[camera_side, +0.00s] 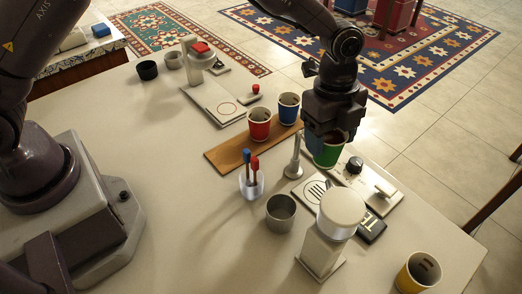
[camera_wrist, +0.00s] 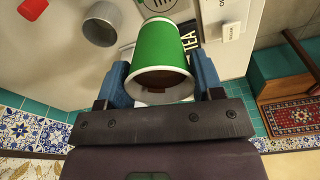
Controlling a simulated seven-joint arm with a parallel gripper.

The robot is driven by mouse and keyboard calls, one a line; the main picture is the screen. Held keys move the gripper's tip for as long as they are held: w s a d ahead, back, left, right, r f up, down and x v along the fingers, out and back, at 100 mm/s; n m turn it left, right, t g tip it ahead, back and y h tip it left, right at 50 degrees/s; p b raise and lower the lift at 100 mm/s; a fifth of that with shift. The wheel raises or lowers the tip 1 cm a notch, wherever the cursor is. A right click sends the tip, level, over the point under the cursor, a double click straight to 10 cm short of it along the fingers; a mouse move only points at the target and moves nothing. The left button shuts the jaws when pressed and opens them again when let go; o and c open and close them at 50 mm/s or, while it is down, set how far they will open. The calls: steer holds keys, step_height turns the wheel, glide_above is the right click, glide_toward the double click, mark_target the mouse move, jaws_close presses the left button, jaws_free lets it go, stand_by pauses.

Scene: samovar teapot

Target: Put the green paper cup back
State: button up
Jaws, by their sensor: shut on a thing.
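The green paper cup (camera_side: 327,153) is held in my gripper (camera_side: 318,138), whose fingers are blue. In the wrist view the green cup (camera_wrist: 160,52) sits between the two blue fingers (camera_wrist: 162,82), with its dark open mouth toward the camera. In the side view it hangs beyond the metal stand, near a white plate with a black knob. A wooden board (camera_side: 228,154) lies to its left, carrying a red paper cup (camera_side: 259,125) and a blue paper cup (camera_side: 288,108).
A metal tumbler (camera_side: 280,212), a lidded white dispenser (camera_side: 333,232) and a holder with red and blue stirrers (camera_side: 251,182) stand in front. A yellow cup (camera_side: 417,272) is at the front right. A slim metal stand (camera_side: 294,160) is beside the board.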

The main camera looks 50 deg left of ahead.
step_height(320, 180, up, 5)
steer(key=a, duration=0.1)
steer(key=s+a, duration=0.4)
steer(key=a, duration=0.6)
steer(key=s+a, duration=0.5)
steer(key=a, duration=0.5)
steer(key=shift+w+d+f, duration=0.1)
steer(key=shift+w+f, duration=0.05)
steer(key=shift+f, duration=7.4)
steer(key=shift+f, duration=0.15)
steer(key=o, duration=0.7)
steer(key=shift+c, duration=0.2)
